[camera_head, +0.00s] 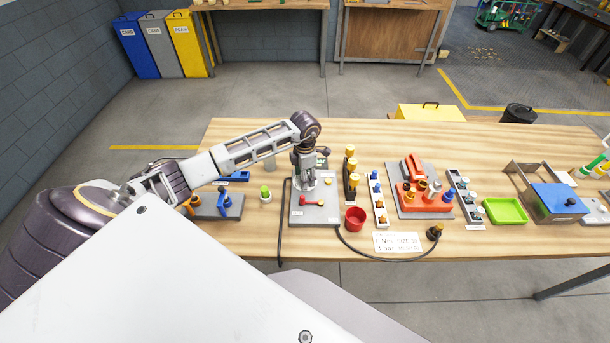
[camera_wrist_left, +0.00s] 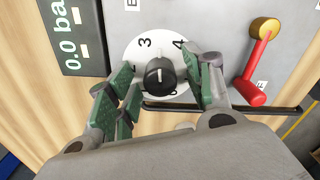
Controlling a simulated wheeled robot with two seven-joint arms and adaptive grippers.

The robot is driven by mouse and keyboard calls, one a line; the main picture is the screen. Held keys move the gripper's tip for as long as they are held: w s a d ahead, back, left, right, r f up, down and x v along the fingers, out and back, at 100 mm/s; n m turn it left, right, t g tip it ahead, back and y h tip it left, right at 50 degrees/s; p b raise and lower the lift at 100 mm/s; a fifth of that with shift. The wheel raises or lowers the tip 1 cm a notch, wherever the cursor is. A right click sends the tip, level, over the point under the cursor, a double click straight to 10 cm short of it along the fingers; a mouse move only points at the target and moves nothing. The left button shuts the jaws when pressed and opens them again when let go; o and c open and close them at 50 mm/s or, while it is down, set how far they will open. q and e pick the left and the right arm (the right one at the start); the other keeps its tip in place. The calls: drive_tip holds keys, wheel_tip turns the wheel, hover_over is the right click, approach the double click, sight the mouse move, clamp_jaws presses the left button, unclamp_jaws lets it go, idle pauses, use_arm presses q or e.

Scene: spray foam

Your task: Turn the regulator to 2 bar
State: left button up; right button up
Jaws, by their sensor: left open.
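The regulator knob (camera_wrist_left: 159,76) is black with a white mark, at the centre of a white numbered dial (camera_wrist_left: 138,49) in the left wrist view. The numbers 3 and 4 are readable; others are hidden or cut off by the fingers. A display (camera_wrist_left: 72,38) beside it reads 0.0 ba, the rest cut off. My left gripper (camera_wrist_left: 160,88) is open, its green-padded fingers on either side of the knob; contact cannot be told. In the head view my left gripper (camera_head: 308,181) is over the grey panel (camera_head: 318,215) and hides the knob. My right gripper is not in view.
A red lever (camera_wrist_left: 257,65) with a yellow end stands beside the dial. A red cup (camera_head: 355,219) and a black hose (camera_head: 385,252) are close to the panel on the wooden table (camera_head: 255,240). Other fixtures and a green tray (camera_head: 505,211) stand farther right.

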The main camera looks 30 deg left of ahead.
use_arm(q)
drive_tip(key=shift+c, duration=1)
drive_tip(key=c, duration=0.8)
